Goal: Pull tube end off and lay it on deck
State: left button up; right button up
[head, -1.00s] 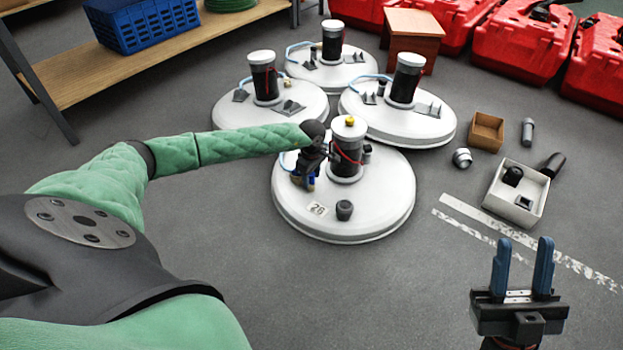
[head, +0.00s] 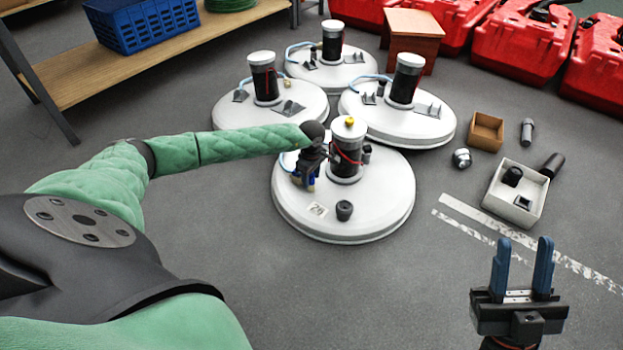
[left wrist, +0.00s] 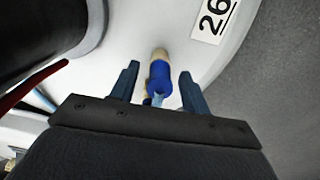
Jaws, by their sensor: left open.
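The near white tank lid (head: 386,210), with tag 26 (head: 318,209), carries a black cylinder (head: 346,158) with a white top and a red wire. In the left wrist view a blue tube end (left wrist: 160,77) with a tan tip points at the lid, and pale tube shows behind it. My left gripper (head: 308,180) is low over the lid, left of the cylinder. In the left wrist view its open fingers (left wrist: 158,74) stand on either side of the tube end, with gaps on both sides. My right gripper (head: 523,243) is open and empty over the floor at lower right.
A loose black cup-shaped part (head: 344,210) stands on the lid near its front. Three similar tanks (head: 285,108) stand behind. A white box (head: 500,206) with parts and a cardboard box (head: 486,132) are to the right. The lid's front right is bare.

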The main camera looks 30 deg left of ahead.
pick_arm(q)
grip_shut()
jog(key=shift+r, duration=0.15)
jog(key=shift+r+p, duration=2)
jog(key=shift+r, duration=0.85)
